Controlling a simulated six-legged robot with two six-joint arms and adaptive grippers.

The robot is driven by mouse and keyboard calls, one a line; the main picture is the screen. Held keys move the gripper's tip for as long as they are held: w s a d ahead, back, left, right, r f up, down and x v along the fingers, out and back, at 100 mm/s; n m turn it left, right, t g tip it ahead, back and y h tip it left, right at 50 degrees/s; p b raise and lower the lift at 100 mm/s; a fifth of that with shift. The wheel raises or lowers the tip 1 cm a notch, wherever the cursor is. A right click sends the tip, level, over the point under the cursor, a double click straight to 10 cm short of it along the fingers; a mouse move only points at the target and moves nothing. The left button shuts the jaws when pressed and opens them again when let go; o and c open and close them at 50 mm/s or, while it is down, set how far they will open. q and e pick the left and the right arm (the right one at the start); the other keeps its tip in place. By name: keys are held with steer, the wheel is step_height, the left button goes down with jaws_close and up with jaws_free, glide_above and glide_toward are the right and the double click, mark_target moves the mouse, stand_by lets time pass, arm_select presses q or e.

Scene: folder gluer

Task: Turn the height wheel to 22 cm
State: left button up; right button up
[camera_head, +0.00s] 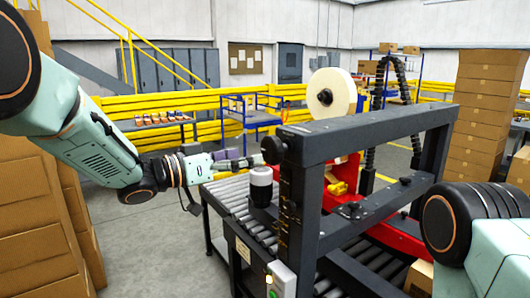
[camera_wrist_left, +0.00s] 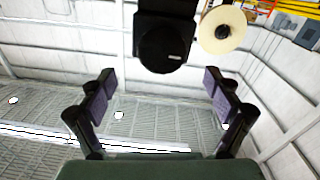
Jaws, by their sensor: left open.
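A black round knob (camera_head: 273,150), which looks like the height wheel, sits at the near left end of the machine's dark crossbeam (camera_head: 350,133). In the left wrist view the black knob (camera_wrist_left: 163,48) is ahead, beyond the fingertips and centred between them. My left gripper (camera_head: 252,160) comes in from the left with its fingers close to the knob. It also shows in the left wrist view (camera_wrist_left: 160,88), open with nothing between its fingers. Small yellow marks show on the post below the knob, too small to read. My right gripper is out of view; only my right arm shows.
A white-topped black cylinder (camera_head: 261,187) stands just below my left gripper, by the roller conveyor (camera_head: 232,195). A cream roll (camera_head: 331,93) stands behind the crossbeam. Stacked cartons (camera_head: 488,110) stand at the right. Open floor lies left of the conveyor.

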mark_target(267, 152)
arm_select(q)
steer(key=x, duration=0.6)
steer(key=shift+w+f, duration=0.15)
steer(key=shift+w, duration=0.1)
steer(key=shift+p+x, duration=0.3)
steer(key=shift+x, duration=0.5)
steer(key=shift+c, duration=0.3)
steer(key=shift+a, duration=0.1)
steer(key=shift+c, duration=0.8)
steer(key=shift+s, duration=0.15)
steer(key=c, duration=0.9)
steer(key=shift+c, duration=0.2)
